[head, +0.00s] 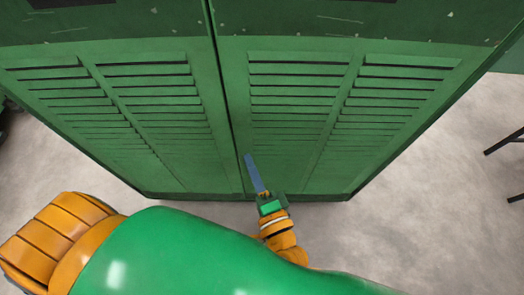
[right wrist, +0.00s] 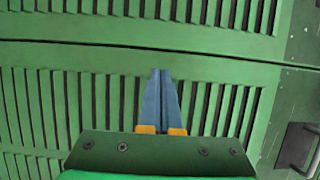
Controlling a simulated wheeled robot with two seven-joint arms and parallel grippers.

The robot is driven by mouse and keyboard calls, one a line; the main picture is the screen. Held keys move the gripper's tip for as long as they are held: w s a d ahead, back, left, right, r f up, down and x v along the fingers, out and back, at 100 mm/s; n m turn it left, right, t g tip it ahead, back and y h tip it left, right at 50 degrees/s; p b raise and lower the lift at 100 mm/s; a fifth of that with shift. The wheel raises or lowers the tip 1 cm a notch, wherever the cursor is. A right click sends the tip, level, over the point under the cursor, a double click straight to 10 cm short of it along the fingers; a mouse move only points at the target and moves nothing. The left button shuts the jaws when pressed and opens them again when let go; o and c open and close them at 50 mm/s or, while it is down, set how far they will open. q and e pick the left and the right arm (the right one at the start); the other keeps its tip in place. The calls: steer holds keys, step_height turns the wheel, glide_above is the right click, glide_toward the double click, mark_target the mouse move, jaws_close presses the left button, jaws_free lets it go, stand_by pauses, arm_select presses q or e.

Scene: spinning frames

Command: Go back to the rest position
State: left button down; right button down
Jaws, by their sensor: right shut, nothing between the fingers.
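My right gripper (head: 250,160) is in front of the green cabinet (head: 290,170) in the head view, low and near the seam between its two louvred doors. Its blue fingers lie together with nothing between them; they also show side by side in the right wrist view (right wrist: 160,75), pointing at the louvres. I cannot tell whether the fingertips touch the cabinet. The cabinet doors look shut. My left gripper is not in view; only an orange part of my left arm shows at the lower left.
The cabinet fills most of the space ahead. Grey floor (head: 430,210) is clear on its right, with dark thin legs (head: 505,142) of some furniture at the right edge. A handle-like grey bar (right wrist: 312,150) shows at the right of the wrist view.

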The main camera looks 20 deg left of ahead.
steer(key=s+d, duration=0.2)
steer(key=s, duration=0.5)
steer(key=d+f+n+g+h, duration=0.35)
steer(key=d+f, duration=0.25)
steer(key=f, duration=0.5)
steer(key=d+f+n+g+h, duration=0.2)
steer(key=d+f+n, duration=0.25)
steer(key=f, duration=0.75)
steer(key=s+d+f+n+g+h, duration=0.25)
steer(key=s+d+f+h, duration=0.2)
steer(key=d+f, duration=0.5)
steer(key=s+d+n+g+h+p, duration=0.25)
steer(key=s+d+g, duration=0.25)
steer(key=s+d, duration=0.45)
step_height(320, 180, up, 11)
steer(key=m+p, duration=0.1)
steer(key=p, duration=1.1)
steer(key=shift+s+a+t, duration=0.25)
steer(key=shift+a+t, duration=0.05)
steer(key=shift+a, duration=0.1)
steer(key=shift+y, duration=0.25)
